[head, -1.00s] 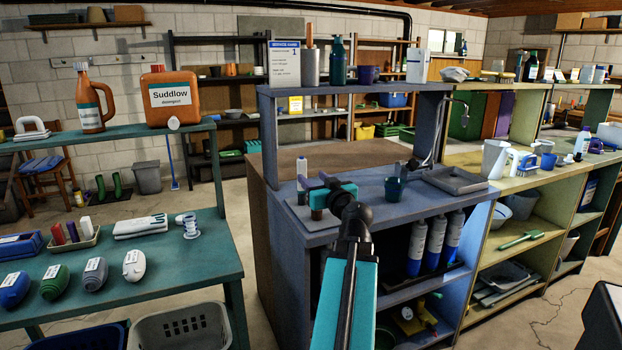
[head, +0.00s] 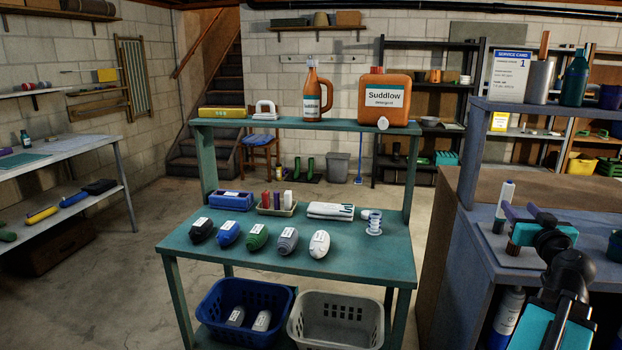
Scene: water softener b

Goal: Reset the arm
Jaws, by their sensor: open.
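A white bottle with a dark base (head: 505,198) stands on that tray just behind the fingers. My dark and teal arm reaches up from the bottom right corner and hides part of the bench.
A teal table (head: 385,262) with several labelled bulbs stands left of the bench. Its upper shelf holds an orange jug (head: 313,95) and a large orange Suddlow container (head: 386,98). Below are a blue basket (head: 240,330) and a grey basket (head: 337,330). Open floor lies left.

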